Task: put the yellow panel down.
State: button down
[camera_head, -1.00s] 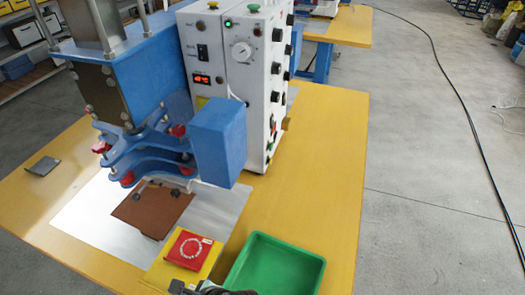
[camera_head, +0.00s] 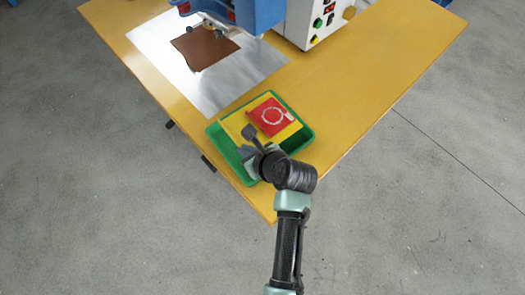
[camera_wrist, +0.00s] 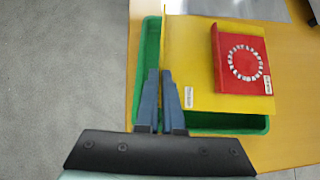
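The yellow panel (camera_head: 235,122) lies over the green tray (camera_head: 304,143), with a flat red piece bearing a white ring (camera_head: 270,117) on top of it. My gripper (camera_head: 249,136) is at the panel's near left edge. In the wrist view, the fingers of my gripper (camera_wrist: 161,100) are nearly closed with the yellow panel's raised left edge (camera_wrist: 165,50) running down between them. The panel covers most of the tray, whose green wall (camera_wrist: 149,50) shows to the left. I cannot tell whether the panel rests on the tray or hangs just above it.
A metal sheet (camera_head: 245,73) with a brown piece (camera_head: 204,47) lies behind the tray. The blue machine (camera_head: 262,14) and its white control box (camera_head: 315,22) stand at the back. The yellow table (camera_head: 370,90) is clear to the right.

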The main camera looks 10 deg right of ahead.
notch_tip(320, 180, down, 4)
jog(key=shift+w+a+f, duration=0.1)
jog(key=shift+w, duration=0.05)
jog(key=shift+f+b, duration=0.65)
jog(key=shift+f, duration=1.25)
jog(key=c, duration=1.1)
grip_release()
jog(key=shift+o, duration=0.2)
